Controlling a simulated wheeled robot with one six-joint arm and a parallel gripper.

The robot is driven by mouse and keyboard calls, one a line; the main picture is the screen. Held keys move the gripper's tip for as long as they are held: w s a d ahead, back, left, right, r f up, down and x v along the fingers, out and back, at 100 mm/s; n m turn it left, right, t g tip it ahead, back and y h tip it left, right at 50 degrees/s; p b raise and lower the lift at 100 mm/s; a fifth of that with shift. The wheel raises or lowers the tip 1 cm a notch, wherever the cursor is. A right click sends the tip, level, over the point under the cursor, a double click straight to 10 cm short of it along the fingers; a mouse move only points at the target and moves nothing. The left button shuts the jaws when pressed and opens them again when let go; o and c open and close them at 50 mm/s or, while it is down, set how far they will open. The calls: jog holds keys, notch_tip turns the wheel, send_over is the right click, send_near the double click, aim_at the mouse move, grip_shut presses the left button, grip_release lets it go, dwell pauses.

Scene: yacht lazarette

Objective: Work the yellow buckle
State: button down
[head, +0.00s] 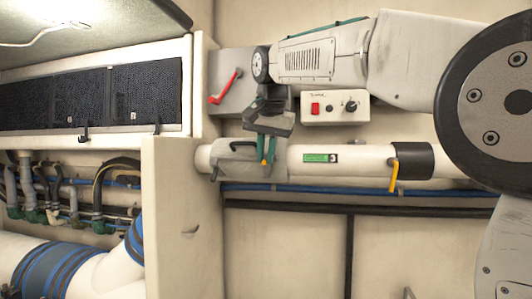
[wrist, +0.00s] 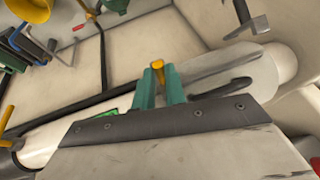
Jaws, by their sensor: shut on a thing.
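My gripper (head: 267,150) has teal fingers and reaches down to a grey clamp (head: 236,160) around the left part of a white pipe. It is shut on the yellow buckle (head: 264,163), a small yellow lever at the clamp. In the wrist view the yellow buckle (wrist: 158,66) shows its rounded end between the two teal fingertips (wrist: 158,84); its lower part is hidden by them. A second yellow lever (head: 394,175) hangs at a black collar further right on the pipe, apart from my gripper. It also shows at the left edge of the wrist view (wrist: 6,119).
The white pipe (head: 375,162) carries a green label (head: 320,158). Above it are a control box (head: 335,108) with a red switch and a grey panel with a red lever (head: 222,88). Blue and black lines (head: 400,192) run below. A white partition (head: 183,210) stands left.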

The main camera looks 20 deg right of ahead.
aim_at(263, 163)
jog(key=shift+s+a, duration=0.1)
jog(key=shift+s+a+f+t+h, duration=0.4)
jog(key=shift+s+f+t+h, duration=0.2)
jog(key=shift+t, duration=0.5)
jog(key=shift+s+a+f+n+t+h, duration=0.15)
jog(key=shift+s+f+t+h, duration=0.15)
jog(key=shift+t, duration=0.25)
jog(key=shift+s+a+f+n+t+h, duration=0.15)
jog(key=shift+f+t+h, duration=0.25)
jog(key=shift+t, duration=0.15)
jog(key=shift+s+a+f+n+t+h, duration=0.2)
jog(key=shift+f+t+h, duration=0.45)
jog(key=shift+f+t, duration=0.4)
jog(key=shift+s+a+f+n+t+h, duration=0.1)
jog(key=shift+s+f+n+t+h, duration=0.1)
jog(key=shift+f+t+h, duration=0.85)
jog(key=shift+r+t+y, duration=0.3)
jog(key=shift+r+y, duration=0.05)
jog(key=shift+y, duration=0.05)
jog(key=c, duration=1.5)
grip_release()
jog(key=shift+o, duration=0.2)
